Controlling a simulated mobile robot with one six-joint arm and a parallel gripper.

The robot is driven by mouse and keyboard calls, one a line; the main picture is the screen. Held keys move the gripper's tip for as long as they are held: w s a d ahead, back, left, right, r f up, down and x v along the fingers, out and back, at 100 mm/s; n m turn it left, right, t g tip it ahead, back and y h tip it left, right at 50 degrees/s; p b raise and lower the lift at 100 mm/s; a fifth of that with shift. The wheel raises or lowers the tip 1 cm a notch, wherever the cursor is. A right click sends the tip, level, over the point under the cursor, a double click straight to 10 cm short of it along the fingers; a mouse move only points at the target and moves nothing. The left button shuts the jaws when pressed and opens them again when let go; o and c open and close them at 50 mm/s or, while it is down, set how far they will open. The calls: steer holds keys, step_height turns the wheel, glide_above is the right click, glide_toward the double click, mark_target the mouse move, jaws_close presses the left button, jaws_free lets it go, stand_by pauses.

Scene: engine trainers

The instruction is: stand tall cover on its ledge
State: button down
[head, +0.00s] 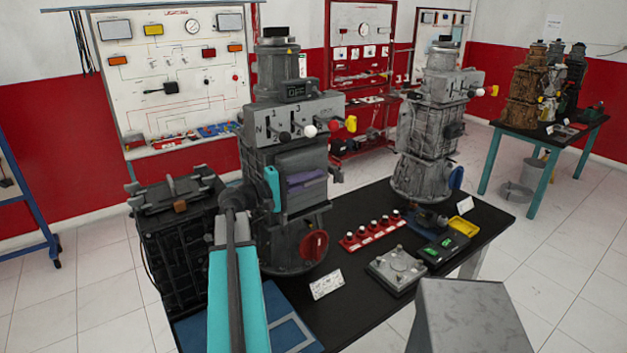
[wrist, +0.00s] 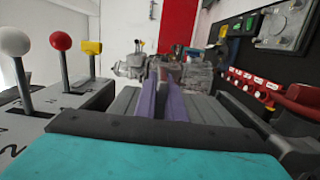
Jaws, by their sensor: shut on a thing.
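The tall cover (head: 302,161) is a grey, upright panel at the front of the large grey gearbox, below its lever plate. My gripper (head: 308,181) reaches it from the left, with its purple fingers across the panel's middle. In the wrist view my gripper's purple fingers (wrist: 158,98) are close together, with grey parts of the cover (wrist: 203,108) on both sides. The gripper is shut on the cover. The ledge is hidden or cannot be told apart from the gearbox. I cannot tell whether the cover's lower edge touches it.
Levers with white, red (wrist: 62,41) and yellow knobs stand close to my gripper. A red round handle (head: 314,245) is below the cover. A dark engine block (head: 178,240) stands left. A red strip of knobs (head: 372,232) and a second gearbox (head: 425,130) stand right on the black table (head: 352,300).

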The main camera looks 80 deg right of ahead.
steer(key=shift+s+a+f+b, duration=0.1)
steer(key=shift+a+f+b, duration=0.1)
steer(key=shift+f, duration=0.35)
steer(key=shift+s+a+f+b, duration=0.1)
steer(key=shift+f+b, duration=0.05)
steer(key=shift+f, duration=0.4)
steer(key=c, duration=1.8)
jaws_free()
steer(key=shift+o, duration=0.2)
steer(key=shift+w+a+f, duration=0.1)
steer(key=shift+w, duration=0.05)
steer(key=r+b+v, duration=0.2)
steer(key=b+v, duration=0.2)
steer(key=v, duration=0.9)
steer(key=shift+w+r, duration=0.2)
steer(key=shift+w, duration=0.15)
steer(key=shift+r, duration=0.1)
